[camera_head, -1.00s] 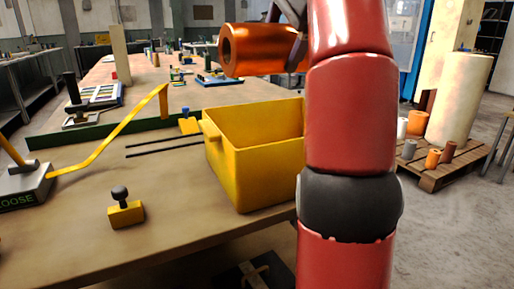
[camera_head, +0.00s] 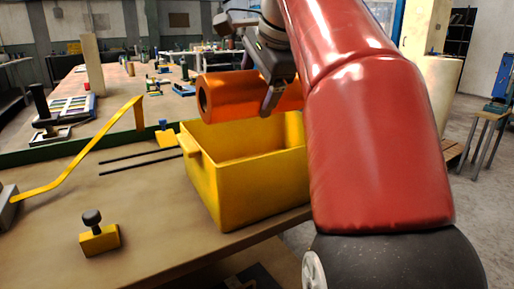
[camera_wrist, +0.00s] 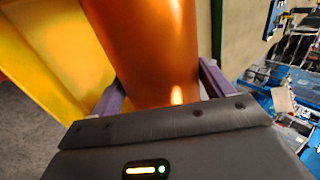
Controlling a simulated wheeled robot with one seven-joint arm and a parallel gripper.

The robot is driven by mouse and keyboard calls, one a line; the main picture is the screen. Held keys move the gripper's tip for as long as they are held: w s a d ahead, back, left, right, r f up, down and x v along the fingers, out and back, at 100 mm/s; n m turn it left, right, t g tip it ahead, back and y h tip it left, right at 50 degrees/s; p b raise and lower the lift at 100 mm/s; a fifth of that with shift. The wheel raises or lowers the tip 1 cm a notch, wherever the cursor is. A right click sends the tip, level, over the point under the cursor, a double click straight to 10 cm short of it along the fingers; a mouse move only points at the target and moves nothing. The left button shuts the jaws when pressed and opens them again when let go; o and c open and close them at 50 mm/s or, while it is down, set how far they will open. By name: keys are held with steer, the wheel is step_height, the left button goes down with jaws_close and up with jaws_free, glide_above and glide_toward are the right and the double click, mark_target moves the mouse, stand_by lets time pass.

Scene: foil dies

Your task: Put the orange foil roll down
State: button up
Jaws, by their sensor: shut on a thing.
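The orange foil roll (camera_head: 236,95) is a shiny copper-orange cylinder with a dark hole in its left end. It lies roughly level above the far rim of a yellow bin (camera_head: 232,190) on the table. My gripper (camera_head: 272,98) is shut on the roll near its right part. In the wrist view the roll (camera_wrist: 150,45) stands between the two fingers of my gripper (camera_wrist: 158,85), with the yellow bin (camera_wrist: 30,40) beyond it on the left. My arm hides the roll's right end and the bin's right side. Whether the roll touches the rim I cannot tell.
A yellow block with a dark knob (camera_head: 98,236) sits on the table (camera_head: 150,205) left of the bin. A bent yellow strip (camera_head: 80,160) rises at the left. Two dark rods (camera_head: 140,158) lie by the bin. A stool (camera_head: 487,130) stands at the right.

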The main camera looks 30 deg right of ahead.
step_height(320, 180, down, 12)
steer(key=shift+f+b, duration=0.2)
steer(key=shift+b, duration=0.35)
steer(key=shift+f, duration=0.1)
steer(key=o, duration=1.5)
steer(key=shift+f, duration=0.1)
steer(key=shift+s+r, duration=0.2)
steer(key=shift+r, duration=0.25)
steer(key=p+v, duration=0.1)
steer(key=v, duration=1)
steer(key=shift+r, duration=0.15)
